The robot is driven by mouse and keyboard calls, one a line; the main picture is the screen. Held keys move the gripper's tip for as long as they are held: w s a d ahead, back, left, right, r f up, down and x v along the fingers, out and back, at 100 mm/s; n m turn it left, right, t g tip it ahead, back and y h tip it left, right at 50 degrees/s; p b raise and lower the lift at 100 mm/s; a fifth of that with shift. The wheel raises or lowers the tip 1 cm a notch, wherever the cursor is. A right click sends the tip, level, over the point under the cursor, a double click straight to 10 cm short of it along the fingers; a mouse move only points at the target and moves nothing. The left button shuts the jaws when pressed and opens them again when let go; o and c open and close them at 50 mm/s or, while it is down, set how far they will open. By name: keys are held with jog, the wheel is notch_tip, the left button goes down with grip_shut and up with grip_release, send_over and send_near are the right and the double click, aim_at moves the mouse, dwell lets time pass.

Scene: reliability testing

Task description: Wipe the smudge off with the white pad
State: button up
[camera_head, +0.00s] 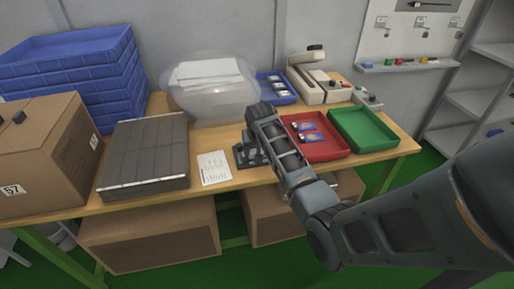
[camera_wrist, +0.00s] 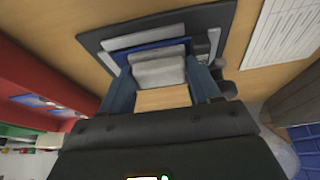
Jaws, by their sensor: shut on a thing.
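In the wrist view, my gripper (camera_wrist: 161,78) has a blue-grey finger on each side of a pale grey-white block, which looks like the white pad (camera_wrist: 158,72). It is shut on this pad. Just beyond the pad is a dark plate (camera_wrist: 215,22) on the wooden table, with a light grey bar and a blue strip on it. I cannot tell whether the pad touches these. In the head view, the dark plate (camera_head: 240,160) lies by my wrist, which hides most of the gripper and the pad. I cannot make out a smudge in either view.
A printed sheet (camera_head: 213,168) lies left of the plate, then a grey slatted box (camera_head: 146,150). A red tray (camera_head: 330,153) with small packets and a green tray (camera_head: 365,135) are to the right. A clear bag (camera_head: 215,105) and a blue tray (camera_head: 282,98) are behind.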

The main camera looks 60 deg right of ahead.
jog(key=shift+w+a+r+p, duration=0.15)
jog(key=shift+p, duration=0.3)
jog(key=shift+s+d, duration=0.75)
jog(key=shift+s, duration=0.2)
jog(key=shift+s+d, duration=0.75)
jog(key=shift+s, duration=0.2)
jog(key=shift+r, duration=3.05)
jog(key=shift+r, duration=0.1)
notch_tip(320, 180, up, 3)
jog(key=shift+f, duration=0.1)
